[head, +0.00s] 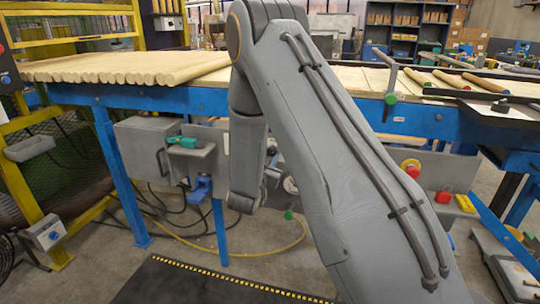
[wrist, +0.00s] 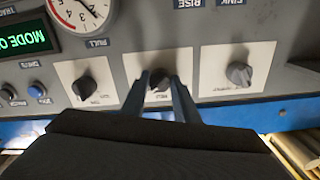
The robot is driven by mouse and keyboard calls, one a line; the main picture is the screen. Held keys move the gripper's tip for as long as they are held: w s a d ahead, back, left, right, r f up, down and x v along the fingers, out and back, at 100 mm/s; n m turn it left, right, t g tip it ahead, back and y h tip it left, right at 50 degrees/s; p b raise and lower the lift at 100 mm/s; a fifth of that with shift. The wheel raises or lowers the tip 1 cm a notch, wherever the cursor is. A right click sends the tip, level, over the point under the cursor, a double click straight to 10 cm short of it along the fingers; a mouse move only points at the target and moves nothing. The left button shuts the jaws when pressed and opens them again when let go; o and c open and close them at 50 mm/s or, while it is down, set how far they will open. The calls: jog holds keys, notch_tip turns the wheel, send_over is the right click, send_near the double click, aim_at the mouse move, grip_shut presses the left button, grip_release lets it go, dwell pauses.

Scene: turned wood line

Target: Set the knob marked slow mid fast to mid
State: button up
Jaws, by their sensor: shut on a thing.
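In the wrist view, a grey panel carries three dark knobs, each on a pale square plate. My gripper (wrist: 160,86) is at the middle knob (wrist: 158,75), with one finger on each side, shut on it. The fingers hide part of this knob and its marks, so I cannot tell where it points. The left knob (wrist: 84,87) and the right knob (wrist: 240,73) stand free of the gripper. The lettering is upside down and too small to read which knob is marked slow mid fast. In the head view my arm hides the gripper and these knobs.
In the wrist view, a round gauge (wrist: 84,12), a green-lit display (wrist: 22,40) and a blue button (wrist: 37,90) are on the panel's left part. In the head view, a blue-framed bench (head: 300,98) bears wooden rods (head: 125,68); a dark mat (head: 185,283) lies on the floor.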

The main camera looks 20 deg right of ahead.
jog(key=n+p, duration=0.2)
jog(key=n, duration=0.3)
jog(key=shift+s, duration=0.1)
jog(key=n+p, duration=0.2)
jog(key=n, duration=0.3)
jog(key=shift+n, duration=0.3)
dwell(0.3)
jog(key=o, duration=1.1)
jog(key=shift+c, duration=0.2)
jog(key=v, duration=0.7)
jog(key=shift+s+a, duration=0.2)
jog(key=shift+s, duration=0.1)
